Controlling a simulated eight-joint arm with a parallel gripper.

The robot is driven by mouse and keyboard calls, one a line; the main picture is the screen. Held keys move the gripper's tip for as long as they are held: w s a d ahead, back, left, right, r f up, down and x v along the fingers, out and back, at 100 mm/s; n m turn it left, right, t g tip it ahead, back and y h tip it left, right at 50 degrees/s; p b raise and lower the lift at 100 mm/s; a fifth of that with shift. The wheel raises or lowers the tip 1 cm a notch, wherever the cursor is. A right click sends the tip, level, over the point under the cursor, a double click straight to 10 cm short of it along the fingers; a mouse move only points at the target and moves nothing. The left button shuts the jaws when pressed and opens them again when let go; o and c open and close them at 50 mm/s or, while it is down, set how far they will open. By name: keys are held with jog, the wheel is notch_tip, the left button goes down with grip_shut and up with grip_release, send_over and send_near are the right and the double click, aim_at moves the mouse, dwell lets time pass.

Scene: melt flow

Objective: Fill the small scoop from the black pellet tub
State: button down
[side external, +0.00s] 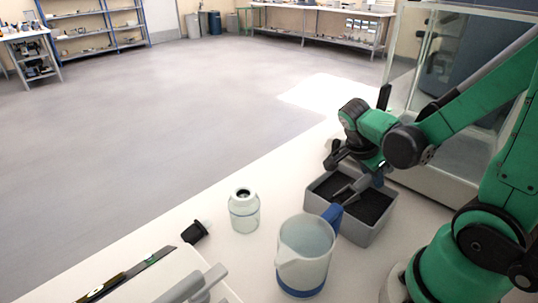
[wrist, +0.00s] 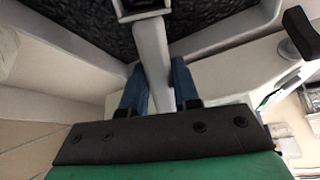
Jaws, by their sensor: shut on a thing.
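The grey tub (side external: 365,231) of black pellets (side external: 371,207) stands on the white bench, below my gripper. My gripper (side external: 375,175) is over the tub and shut on the small grey scoop (side external: 345,192). In the wrist view the blue fingertips (wrist: 160,85) sit on either side of the scoop's pale handle (wrist: 152,52). The scoop's head (wrist: 140,12) is cut off by the top edge, over the dark pellets (wrist: 75,25). I cannot tell whether the head touches the pellets or holds any.
A translucent jug (side external: 305,250) with a blue handle stands close to the tub's front left. A clear bottle (side external: 244,212) and a black cap (side external: 195,232) are further left. A glass-walled enclosure (side external: 430,150) stands behind the tub. The bench between bottle and tub is clear.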

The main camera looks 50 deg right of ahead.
dwell(0.6)
jog(key=shift+s+d+r+t+y, duration=0.3)
jog(key=shift+d+y, duration=0.25)
jog(key=shift+y, duration=0.15)
jog(key=shift+s+d+r+t+y, duration=0.15)
jog(key=shift+d+r+t+y, duration=0.15)
jog(key=shift+d+y, duration=0.3)
jog(key=shift+a, duration=0.15)
jog(key=shift+s+d+r+y, duration=0.1)
jog(key=shift+d+r+y, duration=0.25)
jog(key=shift+r, duration=0.2)
jog(key=shift+s+d+r+y, duration=0.1)
jog(key=shift+d+r+y, duration=0.2)
jog(key=shift+r, duration=0.2)
jog(key=shift+r, duration=0.15)
jog(key=shift+s+d+r+t+y, duration=0.15)
jog(key=shift+r+y, duration=0.1)
jog(key=shift+r, duration=0.25)
jog(key=shift+d+r+t+y, duration=0.2)
jog(key=shift+r+y, duration=0.05)
jog(key=shift+r, duration=0.3)
jog(key=shift+s+d+r+t+y, duration=0.15)
jog(key=shift+r+y, duration=0.1)
jog(key=shift+r, duration=0.25)
